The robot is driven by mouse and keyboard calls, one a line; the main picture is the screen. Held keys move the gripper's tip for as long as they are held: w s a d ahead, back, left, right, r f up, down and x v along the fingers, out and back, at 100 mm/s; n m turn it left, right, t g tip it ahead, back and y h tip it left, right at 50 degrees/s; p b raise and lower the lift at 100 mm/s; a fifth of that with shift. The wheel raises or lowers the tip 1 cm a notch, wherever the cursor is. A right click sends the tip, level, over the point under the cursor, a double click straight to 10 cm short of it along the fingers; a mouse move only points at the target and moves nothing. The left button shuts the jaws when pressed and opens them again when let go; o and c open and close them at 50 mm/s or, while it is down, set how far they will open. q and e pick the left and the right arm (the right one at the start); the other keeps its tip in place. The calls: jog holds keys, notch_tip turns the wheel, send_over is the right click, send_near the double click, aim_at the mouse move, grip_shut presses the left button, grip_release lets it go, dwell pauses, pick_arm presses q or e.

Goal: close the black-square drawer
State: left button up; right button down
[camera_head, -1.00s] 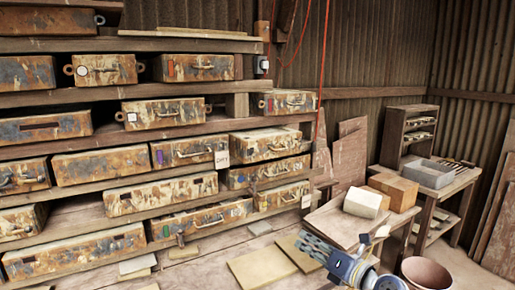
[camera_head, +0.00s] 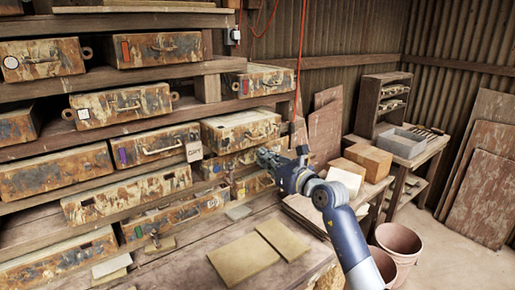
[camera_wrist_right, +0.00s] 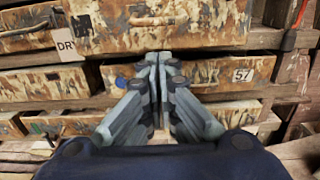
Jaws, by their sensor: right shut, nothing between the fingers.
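The black-square drawer seems to be the rusty, paint-flaked one (camera_head: 238,132) at the right of the middle rows. It juts out past its neighbours with its top showing. In the right wrist view its front (camera_wrist_right: 185,30) fills the top, with a dark square mark at its left and a handle. My right gripper (camera_head: 264,156) is shut and empty, at the lower right of that front. In the wrist view its fingertips (camera_wrist_right: 160,60) overlap the front's lower edge; I cannot tell whether they touch. My left gripper is not in view.
A drawer labelled 57 (camera_wrist_right: 205,74) with a blue dot lies just below. A DRY tag (camera_head: 194,151) hangs to the left. Flat tiles (camera_head: 243,258) lie on the bench below. A side table with boxes (camera_head: 368,158) and buckets (camera_head: 397,243) stand at the right.

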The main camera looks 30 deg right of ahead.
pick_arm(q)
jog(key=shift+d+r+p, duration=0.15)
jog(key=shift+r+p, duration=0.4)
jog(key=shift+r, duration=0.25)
pick_arm(e)
jog(key=shift+w+a, duration=0.15)
jog(key=shift+w, duration=1.6)
